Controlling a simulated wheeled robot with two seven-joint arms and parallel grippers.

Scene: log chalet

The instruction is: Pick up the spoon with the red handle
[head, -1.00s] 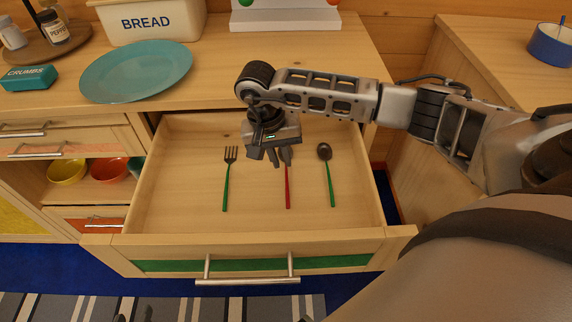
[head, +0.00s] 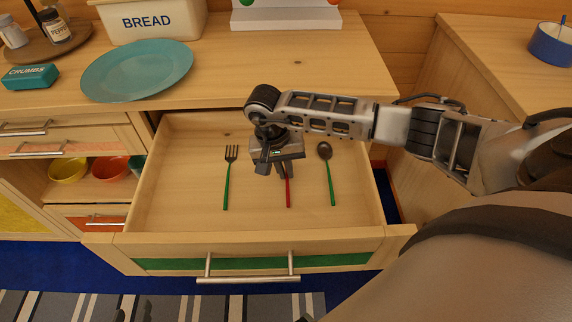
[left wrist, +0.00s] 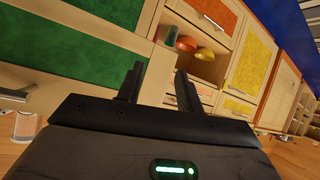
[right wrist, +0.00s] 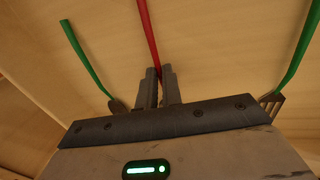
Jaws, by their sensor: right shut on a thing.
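The red-handled spoon (head: 288,192) lies in the open drawer, its handle toward the drawer front. Its head is hidden under my right gripper (head: 276,172). In the right wrist view, the red handle (right wrist: 147,30) runs up from between the fingertips of my right gripper (right wrist: 159,70), which are closed on it low in the drawer. My left gripper (left wrist: 160,72) is open and empty in the left wrist view, facing the cabinet fronts.
A green-handled fork (head: 228,180) lies to the left and a green-handled spoon (head: 328,175) to the right. The drawer front (head: 250,250) and side walls surround them. A teal plate (head: 137,70) and bread box (head: 150,20) stand on the counter.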

